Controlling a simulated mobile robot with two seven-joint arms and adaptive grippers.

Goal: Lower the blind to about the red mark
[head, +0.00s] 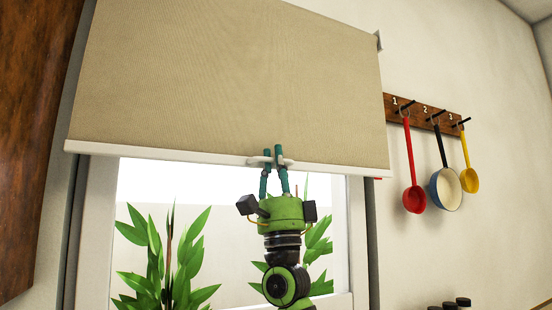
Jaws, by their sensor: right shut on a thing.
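The beige blind (225,75) hangs over the upper part of the window, with a white bottom bar (150,151) along its lower edge. My right gripper (274,160) reaches up from below and is shut on the small pale handle (256,160) at the middle of the bar. Its fingers partly hide the handle. A small bit of red, seemingly the red mark (378,178), shows by the right window frame, just below the right end of the bar; the rest of it may be hidden. My left gripper is not in view.
Green plants (165,265) show through the window below the blind. To the right, a wooden hook rack (417,107) holds a red ladle (413,198), a blue pan (444,190) and a yellow ladle (469,180). Dark-lidded jars (463,302) stand at the lower right.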

